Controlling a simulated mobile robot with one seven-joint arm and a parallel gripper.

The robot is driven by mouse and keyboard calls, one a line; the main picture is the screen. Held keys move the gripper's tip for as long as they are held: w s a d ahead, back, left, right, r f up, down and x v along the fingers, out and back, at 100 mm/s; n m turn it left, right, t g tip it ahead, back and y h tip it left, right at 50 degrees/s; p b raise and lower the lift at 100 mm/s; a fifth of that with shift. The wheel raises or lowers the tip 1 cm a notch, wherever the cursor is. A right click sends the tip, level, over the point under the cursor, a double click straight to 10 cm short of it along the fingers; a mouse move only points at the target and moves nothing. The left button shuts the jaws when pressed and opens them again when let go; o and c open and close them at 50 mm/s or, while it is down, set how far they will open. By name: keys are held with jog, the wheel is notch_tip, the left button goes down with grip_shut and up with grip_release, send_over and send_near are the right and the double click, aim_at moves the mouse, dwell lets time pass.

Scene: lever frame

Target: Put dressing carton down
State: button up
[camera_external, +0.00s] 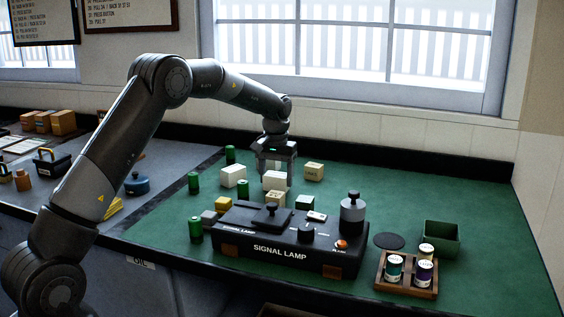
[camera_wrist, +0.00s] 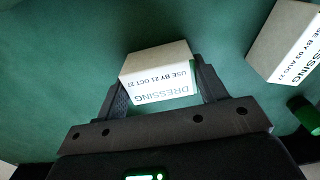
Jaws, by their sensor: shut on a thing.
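The dressing carton (camera_wrist: 158,72) is a small white box marked "DRESSING" and "USE BY 21 OCT" in the wrist view. It sits between the two fingers of my gripper (camera_external: 276,173), which is shut on it. In the external view the held carton (camera_external: 274,180) is low over the green mat (camera_external: 400,195), behind the signal lamp box; I cannot tell whether it touches the mat. A second white dressing carton (camera_wrist: 288,42), with a different date, stands apart at the right of the wrist view. It appears to be the white box (camera_external: 233,176) left of my gripper in the external view.
The black signal lamp box (camera_external: 280,250) stands in front. A cream block (camera_external: 313,171) is right of my gripper. Green cylinders (camera_external: 193,183) stand at the left. A wooden tray (camera_external: 405,290) with cans and a green bin (camera_external: 441,238) are at the right. The back right mat is clear.

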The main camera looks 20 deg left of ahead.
aim_at(276, 174)
jog(key=o, duration=1)
jog(key=shift+f, duration=0.1)
notch_tip(276, 174, up, 12)
jog(key=s+a+r+t, duration=0.2)
jog(key=s+a+r, duration=0.5)
jog(key=s+r, duration=0.25)
jog(key=s+a+r+t, duration=0.1)
jog(key=s+a+r, duration=0.15)
jog(key=s, duration=0.35)
jog(key=s+a+r, duration=0.1)
jog(key=s+a, duration=0.2)
jog(key=s, duration=0.2)
jog(key=s+a+f+t, duration=0.1)
jog(key=s+f, duration=0.1)
jog(key=s, duration=0.5)
jog(key=s+a+f, duration=0.2)
jog(key=s+f, duration=0.1)
jog(key=s, duration=0.4)
jog(key=s+a+f+t, duration=0.1)
jog(key=s+a+f, duration=0.1)
jog(key=s, duration=0.6)
jog(key=shift+a+f+t, duration=0.25)
jog(key=shift+f+t, duration=0.05)
